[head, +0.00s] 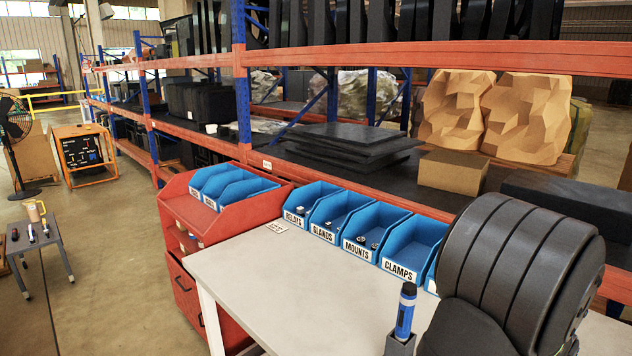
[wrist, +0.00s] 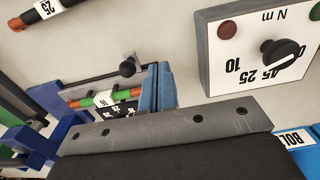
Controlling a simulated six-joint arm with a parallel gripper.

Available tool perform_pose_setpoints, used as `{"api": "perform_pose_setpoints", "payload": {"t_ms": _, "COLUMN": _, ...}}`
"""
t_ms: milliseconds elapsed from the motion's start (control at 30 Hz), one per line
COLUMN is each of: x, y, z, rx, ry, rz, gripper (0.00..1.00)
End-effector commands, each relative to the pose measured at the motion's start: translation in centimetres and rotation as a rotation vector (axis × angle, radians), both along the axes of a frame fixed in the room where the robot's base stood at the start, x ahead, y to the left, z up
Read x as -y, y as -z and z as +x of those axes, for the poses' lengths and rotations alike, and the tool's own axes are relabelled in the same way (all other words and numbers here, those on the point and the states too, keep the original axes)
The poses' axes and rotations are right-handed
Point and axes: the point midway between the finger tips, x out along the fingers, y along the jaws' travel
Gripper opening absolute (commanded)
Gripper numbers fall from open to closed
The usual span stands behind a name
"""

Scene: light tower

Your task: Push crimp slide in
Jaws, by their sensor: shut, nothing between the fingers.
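In the wrist view a thin dark slide rod with a round black knob (wrist: 128,68) stands out over the pale surface; it looks like the crimp slide. Beside it lies a green and orange cable piece with a white "16" tag (wrist: 103,99). My gripper (wrist: 165,126), a grey bar with dark screws on a black body, fills the lower part of the wrist view. It is shut and empty, with the knob apart from it, above it in the picture. My gripper and the slide are not visible in the head view.
A grey dial box (wrist: 262,50) with a black knob is at the wrist view's upper right. Another tagged cable (wrist: 45,10) is upper left. In the head view, blue labelled bins (head: 360,226) line the white table (head: 290,275); a blue-handled tool (head: 405,312) stands in a holder.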

Motion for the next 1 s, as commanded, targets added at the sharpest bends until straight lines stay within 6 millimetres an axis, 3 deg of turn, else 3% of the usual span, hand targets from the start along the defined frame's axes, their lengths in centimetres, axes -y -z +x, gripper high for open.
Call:
{"api": "perform_pose_setpoints", "payload": {"t_ms": 533, "x": 0.0, "y": 0.2, "z": 0.0, "rx": -0.001, "ry": 0.0, "rz": 0.001, "gripper": 0.0}}
{"api": "perform_pose_setpoints", "payload": {"t_ms": 1000, "x": 0.0, "y": 2.9, "z": 0.0, "rx": -0.001, "ry": 0.0, "rz": 0.001, "gripper": 0.0}}
